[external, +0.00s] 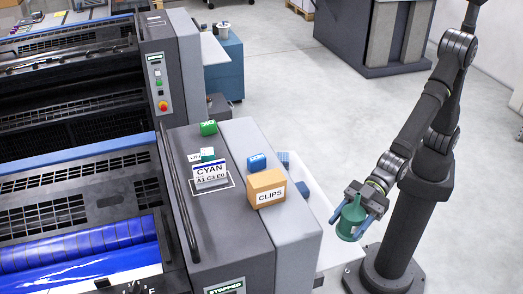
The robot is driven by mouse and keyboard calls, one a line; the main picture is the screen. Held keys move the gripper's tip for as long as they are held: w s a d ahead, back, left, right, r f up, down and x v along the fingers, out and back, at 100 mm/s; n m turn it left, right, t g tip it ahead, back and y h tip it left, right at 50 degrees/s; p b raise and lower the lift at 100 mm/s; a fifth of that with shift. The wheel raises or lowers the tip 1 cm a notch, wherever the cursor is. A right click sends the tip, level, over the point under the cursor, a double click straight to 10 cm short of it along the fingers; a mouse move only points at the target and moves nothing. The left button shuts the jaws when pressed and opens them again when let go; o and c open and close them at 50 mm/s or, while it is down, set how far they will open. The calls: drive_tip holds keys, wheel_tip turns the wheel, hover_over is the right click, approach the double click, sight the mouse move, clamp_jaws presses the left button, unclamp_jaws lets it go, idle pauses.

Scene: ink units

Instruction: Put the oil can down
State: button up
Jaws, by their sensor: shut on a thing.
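The oil can (351,219) is a green can with a narrow spout end pointing up. It is between the fingers of my gripper (355,214), which is shut on it. My gripper holds it at the right of the printing machine, over or beside a white shelf (335,254). I cannot tell whether the can's bottom touches anything.
A cardboard box marked CLIPS (267,189) stands on the machine's grey top, left of my gripper. Open floor lies behind.

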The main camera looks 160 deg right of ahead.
drive_tip(key=s+d+r, duration=0.3)
drive_tip(key=s+d, duration=0.1)
drive_tip(key=d, duration=0.5)
drive_tip(key=s+d+r+m+h, duration=0.15)
drive_tip(key=s+d, duration=0.25)
drive_tip(key=d, duration=0.5)
drive_tip(key=s+d+r+n, duration=0.1)
drive_tip(key=s+d+r, duration=0.2)
drive_tip(key=d, duration=0.6)
drive_tip(key=s+d+m+g+h, duration=0.1)
drive_tip(key=s+d, duration=0.8)
drive_tip(key=s, duration=0.5)
drive_tip(key=s+d+m+g+h, duration=0.1)
drive_tip(key=s+d, duration=0.7)
drive_tip(key=s, duration=0.5)
drive_tip(key=shift+m, duration=0.25)
drive_tip(key=w+f, duration=0.2)
drive_tip(key=w, duration=0.1)
drive_tip(key=w+f, duration=0.3)
drive_tip(key=w, duration=0.1)
drive_tip(key=w+f, duration=0.2)
drive_tip(key=w, duration=0.2)
drive_tip(key=shift+d+f, duration=0.15)
drive_tip(key=shift+d, duration=0.25)
drive_tip(key=shift+w+f, duration=0.1)
drive_tip(key=shift+f, duration=1.95)
